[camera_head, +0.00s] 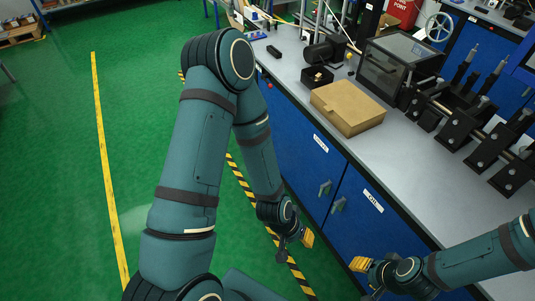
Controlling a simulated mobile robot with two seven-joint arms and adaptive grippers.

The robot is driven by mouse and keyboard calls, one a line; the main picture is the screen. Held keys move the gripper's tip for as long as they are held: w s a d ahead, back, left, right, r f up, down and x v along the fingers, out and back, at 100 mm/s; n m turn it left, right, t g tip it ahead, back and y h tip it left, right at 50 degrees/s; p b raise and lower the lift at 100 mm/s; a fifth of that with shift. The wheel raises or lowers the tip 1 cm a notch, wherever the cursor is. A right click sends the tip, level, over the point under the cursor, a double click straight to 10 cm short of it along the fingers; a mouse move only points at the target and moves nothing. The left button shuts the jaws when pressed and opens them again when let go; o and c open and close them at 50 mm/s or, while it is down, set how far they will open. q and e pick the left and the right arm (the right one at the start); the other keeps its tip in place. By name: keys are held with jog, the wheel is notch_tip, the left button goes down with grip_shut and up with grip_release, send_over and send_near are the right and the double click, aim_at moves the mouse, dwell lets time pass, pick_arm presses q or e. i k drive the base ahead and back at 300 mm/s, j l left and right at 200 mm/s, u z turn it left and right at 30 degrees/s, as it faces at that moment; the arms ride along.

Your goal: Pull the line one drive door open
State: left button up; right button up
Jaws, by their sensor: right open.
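Two blue cabinet doors sit side by side under the grey bench. The left door (305,158) and the right door (372,232) each carry a small white label, too small to read surely. Each has a grey handle near their shared edge, the left handle (324,187) and the right handle (338,205). Both doors look shut. My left gripper (297,244), with a yellow fingertip, hangs in front of the left door, below and left of the handles, apart from them. My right gripper (364,272) is open and empty, below and right of the handles, near the right door.
On the bench (405,160) stand a cardboard box (347,107), a dark glass-sided case (398,66) and a row of black fixtures (470,115). A yellow-black floor stripe (240,175) runs along the cabinets. The green floor (135,110) to the left is clear.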

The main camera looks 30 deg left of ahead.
aim_at(307, 159)
jog(key=u, duration=0.7)
jog(key=i+j, duration=0.15)
jog(key=i, duration=0.3)
jog(key=z, duration=1.6)
